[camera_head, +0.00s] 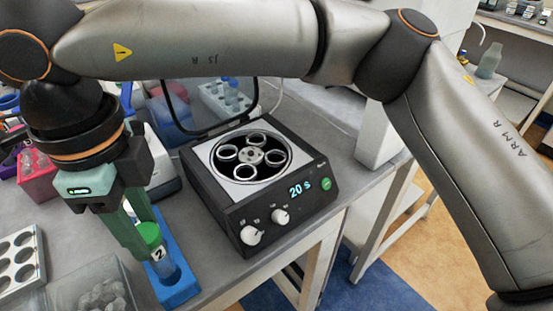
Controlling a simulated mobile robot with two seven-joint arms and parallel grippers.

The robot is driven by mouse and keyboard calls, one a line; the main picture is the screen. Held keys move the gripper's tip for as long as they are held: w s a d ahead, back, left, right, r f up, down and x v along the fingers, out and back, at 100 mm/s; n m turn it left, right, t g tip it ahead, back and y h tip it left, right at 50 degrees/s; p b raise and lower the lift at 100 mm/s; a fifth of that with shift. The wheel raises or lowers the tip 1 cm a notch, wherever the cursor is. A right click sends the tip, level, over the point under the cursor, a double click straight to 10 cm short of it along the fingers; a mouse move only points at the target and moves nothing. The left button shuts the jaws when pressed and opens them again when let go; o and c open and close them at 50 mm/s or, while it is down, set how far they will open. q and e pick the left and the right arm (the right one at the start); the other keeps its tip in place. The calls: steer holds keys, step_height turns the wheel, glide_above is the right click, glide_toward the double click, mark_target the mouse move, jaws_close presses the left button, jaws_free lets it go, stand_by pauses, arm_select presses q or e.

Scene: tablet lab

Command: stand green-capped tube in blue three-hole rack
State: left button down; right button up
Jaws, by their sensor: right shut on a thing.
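The green-capped tube (150,236) is upright and bears a label with a 2. My right gripper (143,228) reaches down from above and is shut on the tube at its green cap. The blue rack (180,291) lies on the bench directly under and behind the tube. The tube's lower end overlaps the rack, and I cannot tell whether it is inside a hole or just above it. The rack's holes are mostly hidden by the tube and gripper. My left gripper is not in view.
A black centrifuge (218,208) with its lid open and a "20 s" display stands right of the rack. A grey rack with holes (38,270) and a clear bin (68,291) are at the left. A pink rack (38,190) stands behind. The bench's front edge is close.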

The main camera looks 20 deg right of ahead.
mark_target(155, 251)
steer(key=shift+f, duration=0.15)
steer(key=shift+f+b, duration=0.4)
steer(key=shift+b, duration=0.1)
steer(key=shift+f, duration=0.2)
steer(key=shift+f+b, duration=0.7)
steer(key=shift+b, duration=0.1)
steer(key=shift+f, duration=0.2)
steer(key=shift+f+b, duration=0.45)
steer(key=shift+b, duration=0.15)
steer(key=shift+f, duration=0.2)
steer(key=shift+f+b, duration=0.6)
steer(key=shift+b, duration=0.1)
